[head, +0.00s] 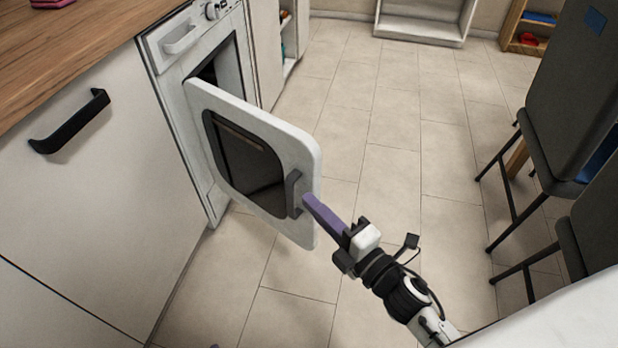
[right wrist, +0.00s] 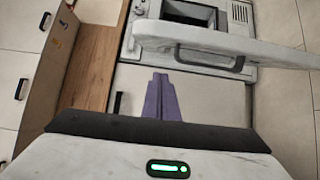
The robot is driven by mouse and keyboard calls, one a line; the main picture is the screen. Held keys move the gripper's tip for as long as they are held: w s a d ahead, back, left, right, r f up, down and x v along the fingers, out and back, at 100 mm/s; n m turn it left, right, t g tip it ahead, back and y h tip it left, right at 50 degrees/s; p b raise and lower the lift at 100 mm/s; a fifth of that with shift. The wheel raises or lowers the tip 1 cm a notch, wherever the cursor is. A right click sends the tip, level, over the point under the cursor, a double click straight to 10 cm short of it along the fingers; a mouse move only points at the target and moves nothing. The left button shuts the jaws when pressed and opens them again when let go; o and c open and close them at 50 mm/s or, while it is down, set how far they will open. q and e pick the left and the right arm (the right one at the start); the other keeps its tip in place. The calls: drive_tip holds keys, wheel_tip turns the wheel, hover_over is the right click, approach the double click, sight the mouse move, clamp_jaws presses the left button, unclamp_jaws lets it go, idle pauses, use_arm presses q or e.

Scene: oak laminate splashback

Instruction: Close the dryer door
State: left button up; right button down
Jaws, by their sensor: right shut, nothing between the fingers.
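The white dryer (head: 165,45) stands in the cabinet row at the left of the head view. Its door (head: 308,150) is swung wide open into the room, with a dark window and a grey handle (head: 292,194) near its free edge. My right gripper (head: 310,203) has purple fingers and is shut and empty. Its tips appear at the door's free edge by the handle; whether they touch I cannot tell. In the right wrist view the shut fingers (right wrist: 161,98) lie below the door (right wrist: 220,45), whose handle (right wrist: 212,61) shows edge-on. My left gripper is not in view.
A wooden worktop (head: 60,45) over white cabinets with a black handle (head: 70,120) runs along the left. Dark chairs (head: 570,90) stand at the right. The tiled floor (head: 390,150) between is clear. Shelves (head: 425,20) stand at the back.

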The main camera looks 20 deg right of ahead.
sight(310, 177)
drive_tip(key=w, duration=0.5)
drive_tip(key=w+d, duration=0.1)
drive_tip(key=w, duration=0.1)
drive_tip(key=shift+w, duration=0.3)
drive_tip(key=shift+w+d, duration=0.2)
drive_tip(key=shift+d, duration=0.1)
drive_tip(key=shift+b, duration=0.3)
